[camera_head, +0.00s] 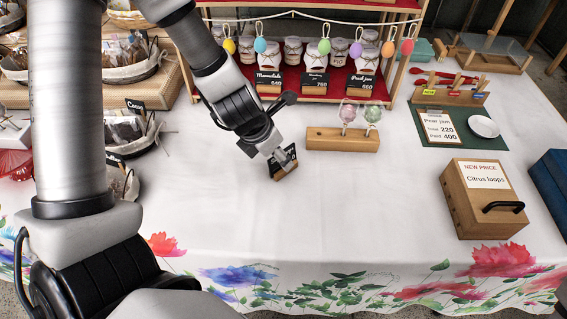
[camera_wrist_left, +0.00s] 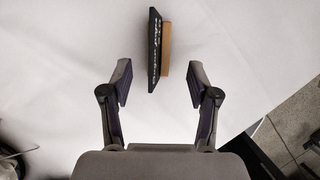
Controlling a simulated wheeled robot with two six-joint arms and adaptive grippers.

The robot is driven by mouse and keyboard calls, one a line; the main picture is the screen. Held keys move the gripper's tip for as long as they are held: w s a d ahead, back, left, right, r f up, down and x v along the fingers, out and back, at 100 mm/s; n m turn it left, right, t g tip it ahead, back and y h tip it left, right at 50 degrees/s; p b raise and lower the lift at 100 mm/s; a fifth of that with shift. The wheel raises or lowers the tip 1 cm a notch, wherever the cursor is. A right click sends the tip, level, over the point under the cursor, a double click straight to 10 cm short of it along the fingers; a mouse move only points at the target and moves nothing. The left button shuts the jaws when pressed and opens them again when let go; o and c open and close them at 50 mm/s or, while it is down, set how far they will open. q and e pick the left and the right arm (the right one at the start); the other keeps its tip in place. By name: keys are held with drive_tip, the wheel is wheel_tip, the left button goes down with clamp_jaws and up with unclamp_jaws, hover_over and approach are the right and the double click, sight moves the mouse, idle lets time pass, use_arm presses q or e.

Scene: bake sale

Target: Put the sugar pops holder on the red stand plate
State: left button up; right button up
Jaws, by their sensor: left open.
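A small wooden holder with a black lettered card (camera_head: 286,160) stands on the white tablecloth near the middle; its lettering is too small to read. It also shows in the wrist view (camera_wrist_left: 156,50), edge-on. My left gripper (camera_head: 276,153) is open and right at this holder, with a finger on each side in the wrist view (camera_wrist_left: 157,85); no contact is clear. The stand's red plate (camera_head: 300,80) is at the back, bearing jars and black price cards. Pink and green pops stand in a wooden block (camera_head: 342,140) to the right. My right gripper is out of view.
A wooden box labelled Citrus loops (camera_head: 480,200) stands at the right. A green mat (camera_head: 455,142) with a price board and white dish (camera_head: 483,126) lies behind it. Baskets (camera_head: 133,135) line the left. The front middle of the cloth is clear.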

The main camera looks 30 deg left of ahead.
use_arm(q)
drive_tip(key=shift+x, duration=0.75)
drive_tip(key=b+x, duration=0.1)
drive_tip(key=x, duration=0.1)
drive_tip(key=b+x, duration=0.2)
drive_tip(key=shift+a+f, duration=0.2)
drive_tip(key=shift+a, duration=0.05)
drive_tip(key=shift+d+r, duration=0.1)
drive_tip(key=shift+c, duration=0.7)
clamp_jaws()
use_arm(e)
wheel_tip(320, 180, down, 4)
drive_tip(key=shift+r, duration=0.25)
use_arm(q)
drive_tip(key=shift+r, duration=0.1)
